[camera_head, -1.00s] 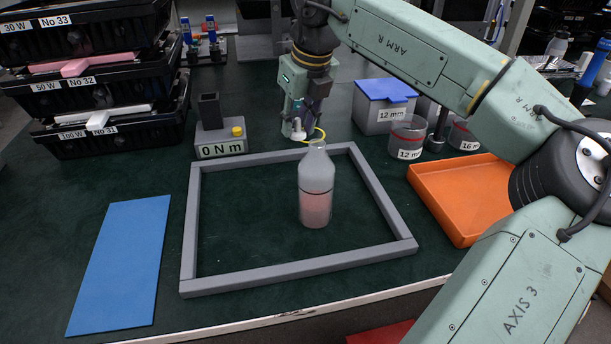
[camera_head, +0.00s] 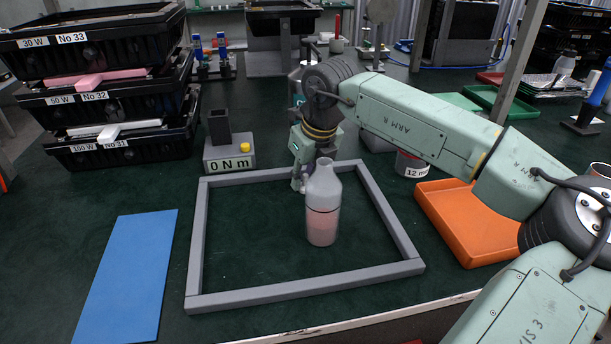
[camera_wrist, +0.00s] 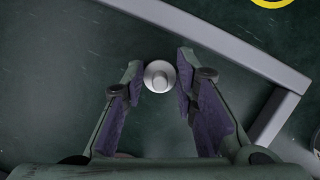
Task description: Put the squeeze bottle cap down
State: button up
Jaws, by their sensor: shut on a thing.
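The squeeze bottle cap (camera_wrist: 159,77) is a small pale round piece with a raised middle. In the wrist view it sits between the purple-padded fingertips of my gripper (camera_wrist: 160,68), which is shut on it. In the head view my gripper (camera_head: 300,184) points down low behind and left of the squeeze bottle, near the back rail of the grey frame; I cannot make out the cap there. Whether the cap touches the table is unclear. The squeeze bottle (camera_head: 322,215), grey and translucent with pinkish contents, stands upright without a cap inside the grey frame (camera_head: 192,245).
A blue mat (camera_head: 125,275) lies left of the frame and an orange tray (camera_head: 465,222) right of it. A torque box reading 0 N m (camera_head: 229,155) stands behind the frame. Stacked black housings (camera_head: 110,95) are at back left. The frame's left inside is clear green table.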

jog(key=o, duration=0.8)
jog(key=v, duration=1.2)
jog(key=shift+r, duration=0.1)
jog(key=shift+s, duration=0.1)
